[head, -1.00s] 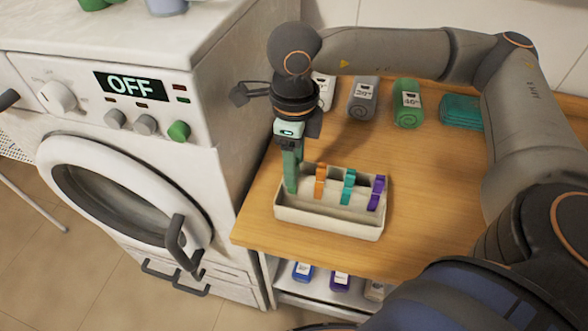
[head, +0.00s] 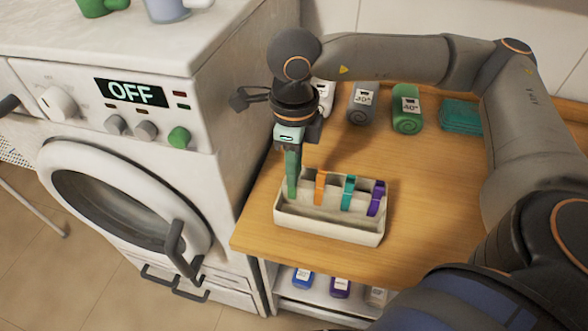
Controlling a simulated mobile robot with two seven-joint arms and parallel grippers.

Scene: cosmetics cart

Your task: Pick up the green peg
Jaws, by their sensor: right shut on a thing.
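The green peg (head: 292,182) is at the left end of a row of pegs on the white tray (head: 330,231). My right gripper (head: 291,160) points down over it and is shut on its upper part. The peg is upright, with its lower end at the tray's left side; I cannot tell whether it still touches the tray. To its right are an orange peg (head: 320,187), a teal peg (head: 348,192) and a purple peg (head: 376,198). My left gripper is not in view.
The tray stands on a wooden top (head: 430,190). Behind it are a grey bottle (head: 363,103), a green bottle (head: 406,109) and a folded teal cloth (head: 461,116). A washing machine (head: 130,150) reading OFF stands at the left. Bottles sit on a shelf below.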

